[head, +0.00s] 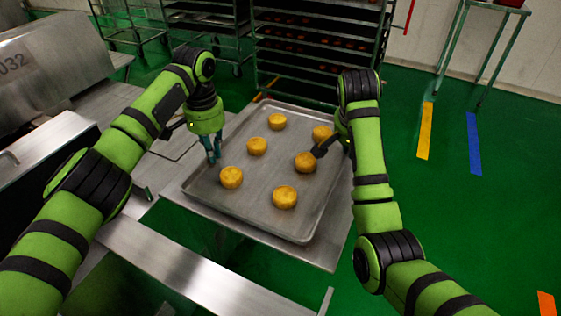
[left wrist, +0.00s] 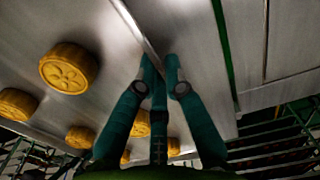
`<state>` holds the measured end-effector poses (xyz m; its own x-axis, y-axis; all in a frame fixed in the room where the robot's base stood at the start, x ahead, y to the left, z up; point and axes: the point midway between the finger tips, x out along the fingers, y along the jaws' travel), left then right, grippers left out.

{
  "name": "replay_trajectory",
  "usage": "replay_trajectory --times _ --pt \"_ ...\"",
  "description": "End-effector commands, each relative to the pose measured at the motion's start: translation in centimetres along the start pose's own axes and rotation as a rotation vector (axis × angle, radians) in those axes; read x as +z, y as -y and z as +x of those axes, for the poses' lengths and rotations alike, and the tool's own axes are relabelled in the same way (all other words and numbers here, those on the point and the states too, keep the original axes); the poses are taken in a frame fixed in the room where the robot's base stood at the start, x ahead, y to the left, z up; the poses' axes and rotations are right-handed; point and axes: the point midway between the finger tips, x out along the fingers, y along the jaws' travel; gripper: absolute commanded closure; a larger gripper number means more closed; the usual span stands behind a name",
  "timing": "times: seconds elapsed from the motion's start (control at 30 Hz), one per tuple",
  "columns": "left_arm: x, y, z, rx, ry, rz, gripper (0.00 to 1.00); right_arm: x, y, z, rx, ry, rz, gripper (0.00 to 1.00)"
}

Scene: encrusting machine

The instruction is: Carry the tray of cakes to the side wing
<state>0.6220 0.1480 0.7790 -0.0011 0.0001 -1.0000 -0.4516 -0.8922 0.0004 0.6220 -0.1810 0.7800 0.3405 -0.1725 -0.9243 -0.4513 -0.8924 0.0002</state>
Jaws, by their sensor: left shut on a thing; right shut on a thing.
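The metal tray (head: 243,197) lies flat on a metal side surface (head: 335,228). Several round yellow cakes stand on it, one near the front (head: 285,197); a flower-marked cake shows in the left wrist view (left wrist: 69,68). My left gripper (head: 213,158) is at the tray's left edge. In the left wrist view its fingers (left wrist: 159,62) are closed on the tray's rim. My right gripper (head: 322,150) is at the tray's right side, among the cakes there; its fingertips are partly hidden by its arm, and it is shut on the tray's edge.
A rack with dark shelves (head: 318,48) stands behind the tray. Metal machine surfaces (head: 175,255) lie to the left and front. A green-framed stand (head: 470,45) is at the back right. Green floor (head: 440,215) is open on the right, with yellow and blue strips.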

Motion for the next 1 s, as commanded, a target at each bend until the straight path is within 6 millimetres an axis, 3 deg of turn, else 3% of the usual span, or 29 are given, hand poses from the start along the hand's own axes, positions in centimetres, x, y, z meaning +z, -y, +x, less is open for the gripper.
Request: replay_trajectory --times 0.17,0.23,0.27,0.8,1.0 --pt "0.0 0.0 0.9 0.000 -0.001 0.000 1.00 0.3 0.0 0.8 0.001 -0.002 0.001 1.00" --pt "0.0 0.0 1.0 0.000 0.000 -0.001 0.73 0.4 -0.1 1.0 0.002 0.000 0.001 0.73" --pt "0.0 0.0 1.0 0.000 0.000 0.000 0.65 0.4 -0.1 1.0 0.001 0.000 0.001 0.65" --pt "0.0 0.0 0.9 0.000 0.000 0.000 0.65 0.4 0.0 1.0 0.001 0.001 0.000 0.65" --pt "-0.1 0.0 -0.9 -0.001 -0.003 0.000 0.65 0.4 0.0 1.0 0.001 0.002 0.000 0.65"
